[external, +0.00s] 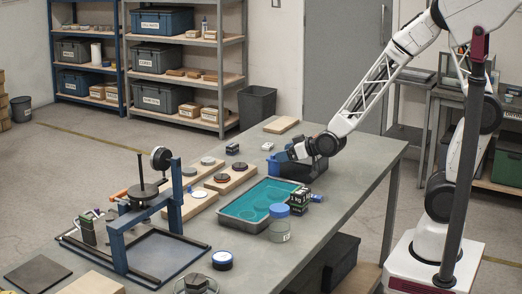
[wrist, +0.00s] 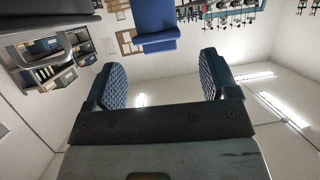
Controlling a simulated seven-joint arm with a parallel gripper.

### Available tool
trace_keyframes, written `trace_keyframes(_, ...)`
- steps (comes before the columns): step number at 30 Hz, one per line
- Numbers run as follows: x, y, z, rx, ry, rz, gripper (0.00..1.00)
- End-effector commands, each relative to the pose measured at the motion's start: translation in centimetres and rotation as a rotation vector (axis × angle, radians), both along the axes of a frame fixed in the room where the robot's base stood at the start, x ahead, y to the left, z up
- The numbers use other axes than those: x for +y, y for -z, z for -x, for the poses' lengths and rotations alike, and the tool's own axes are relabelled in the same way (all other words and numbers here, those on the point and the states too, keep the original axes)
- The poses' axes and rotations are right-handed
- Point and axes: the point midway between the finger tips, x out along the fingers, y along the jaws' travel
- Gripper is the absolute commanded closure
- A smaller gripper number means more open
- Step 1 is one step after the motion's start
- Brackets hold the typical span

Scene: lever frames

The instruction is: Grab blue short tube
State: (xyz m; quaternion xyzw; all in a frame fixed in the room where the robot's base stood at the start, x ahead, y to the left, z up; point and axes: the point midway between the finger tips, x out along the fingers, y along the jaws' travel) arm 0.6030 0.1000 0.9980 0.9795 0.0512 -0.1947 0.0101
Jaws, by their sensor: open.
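A small blue piece (external: 316,198) lies on the table at the right of a dark green box; it may be the blue short tube, but it is too small to tell.
A blue frame (external: 145,225) is at the left. The table's right far part is clear.

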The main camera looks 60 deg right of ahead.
Motion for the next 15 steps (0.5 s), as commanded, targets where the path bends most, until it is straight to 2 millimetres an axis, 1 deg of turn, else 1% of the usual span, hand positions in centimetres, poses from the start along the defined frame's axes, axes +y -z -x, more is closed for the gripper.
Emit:
trace_keyframes(8,0.0,0.1,-0.1,0.001,0.000,0.000,0.20)
trace_keyframes(15,0.1,0.6,-1.2,0.002,0.000,0.000,0.20)
